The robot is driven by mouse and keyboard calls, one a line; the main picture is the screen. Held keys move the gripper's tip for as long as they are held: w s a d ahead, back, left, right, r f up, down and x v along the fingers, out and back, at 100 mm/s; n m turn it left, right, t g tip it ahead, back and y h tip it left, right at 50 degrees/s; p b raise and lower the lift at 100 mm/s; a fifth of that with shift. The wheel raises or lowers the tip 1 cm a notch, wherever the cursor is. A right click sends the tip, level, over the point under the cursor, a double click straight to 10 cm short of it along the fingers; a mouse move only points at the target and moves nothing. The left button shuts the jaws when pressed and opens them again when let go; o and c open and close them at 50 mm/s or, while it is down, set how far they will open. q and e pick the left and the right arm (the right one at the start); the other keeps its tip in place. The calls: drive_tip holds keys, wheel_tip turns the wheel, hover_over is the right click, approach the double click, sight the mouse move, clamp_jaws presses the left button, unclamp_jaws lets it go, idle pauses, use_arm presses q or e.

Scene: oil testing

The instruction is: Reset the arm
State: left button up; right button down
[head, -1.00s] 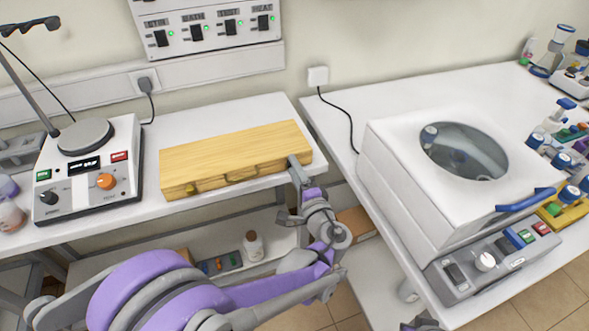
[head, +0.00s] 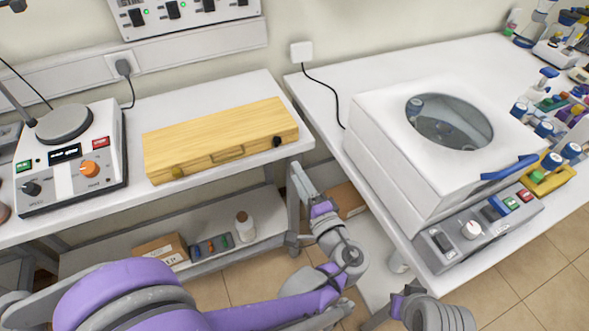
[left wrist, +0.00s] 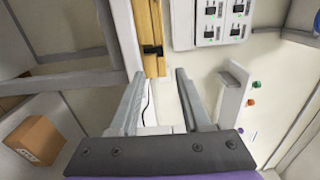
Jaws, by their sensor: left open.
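My left arm reaches in from the lower left in the head view. Its gripper (head: 300,208) is open and empty, beside the front right corner of the left table, near the wooden case. In the left wrist view the two fingers (left wrist: 158,76) stand apart with nothing held between them. The wooden case's edge shows beyond them. Part of my right arm (head: 435,312) shows at the bottom edge of the head view; its jaws cannot be made out.
A closed wooden case (head: 222,140) and a hotplate device (head: 110,160) stand on the left table (head: 195,105). A white lidded machine (head: 375,110) stands on the right table (head: 330,85). A lower shelf (head: 270,222) holds a bottle and small boxes. Floor shows between the tables.

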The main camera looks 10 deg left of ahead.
idle(0.4)
use_arm(q)
drive_tip(key=s+a+f+n+g+h+p, duration=0.1)
drive_tip(key=s+a+n+g+h+p, duration=0.1)
drive_tip(key=s+a+g, duration=0.3)
drive_tip(key=s+a+f+n+g+h+p, duration=0.1)
drive_tip(key=s+a+f+n+g+p, duration=0.15)
drive_tip(key=a, duration=0.55)
drive_tip(key=s+d+r+n+g+h+p, duration=0.2)
drive_tip(key=s+n+h, duration=0.4)
drive_tip(key=s, duration=0.4)
drive_tip(key=shift+s+d+n+h+p, duration=0.2)
drive_tip(key=shift+d+n+h+p, duration=0.25)
drive_tip(key=shift+h+p, duration=0.35)
